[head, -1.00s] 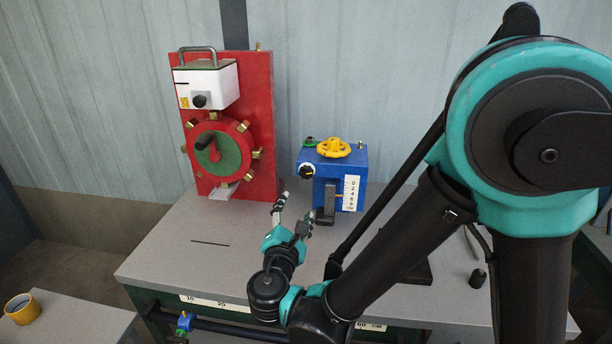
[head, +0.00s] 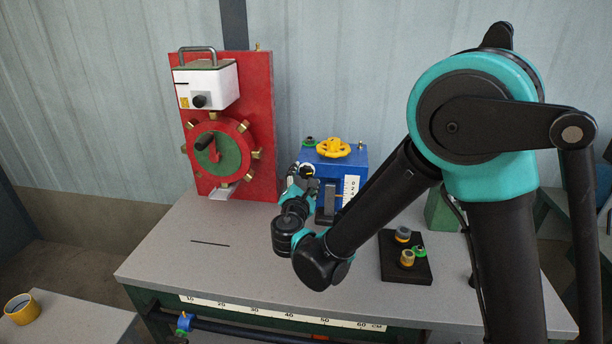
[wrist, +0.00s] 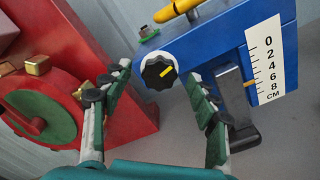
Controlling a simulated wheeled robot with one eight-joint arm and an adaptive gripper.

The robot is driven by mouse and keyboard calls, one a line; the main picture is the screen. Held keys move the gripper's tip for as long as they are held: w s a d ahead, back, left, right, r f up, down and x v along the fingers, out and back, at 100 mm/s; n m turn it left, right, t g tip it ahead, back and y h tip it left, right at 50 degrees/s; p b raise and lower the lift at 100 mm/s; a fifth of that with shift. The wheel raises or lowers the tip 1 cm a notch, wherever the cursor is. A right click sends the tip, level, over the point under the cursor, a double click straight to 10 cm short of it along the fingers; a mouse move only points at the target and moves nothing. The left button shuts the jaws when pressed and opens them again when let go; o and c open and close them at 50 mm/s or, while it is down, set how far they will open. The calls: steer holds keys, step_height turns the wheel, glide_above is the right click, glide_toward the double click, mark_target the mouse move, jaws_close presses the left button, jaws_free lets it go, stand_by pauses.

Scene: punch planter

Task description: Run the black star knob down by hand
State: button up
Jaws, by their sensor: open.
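In the wrist view, my open gripper (wrist: 160,76) has one finger on either side of the knob, with visible gaps in the picture. I cannot tell whether the fingertips reach the knob's depth. In the head view, my gripper (head: 300,182) partly covers the knob. A white scale (wrist: 268,58) marked 0 to 8 cm is on the box, with a small orange pointer near its lower part.
A dark upright bar (wrist: 238,112) stands right of my right finger. The red panel (head: 262,125) stands close on the left, with a green-red dial. A black tray (head: 392,268) holds small fittings.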

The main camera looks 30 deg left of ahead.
steer(key=shift+x, duration=0.85)
steer(key=shift+c, duration=0.3)
steer(key=c, duration=1.1)
steer(key=shift+m, duration=1.8)
steer(key=o, duration=1.2)
steer(key=shift+c, duration=0.2)
steer(key=shift+s, duration=0.1)
steer(key=v, duration=1.2)
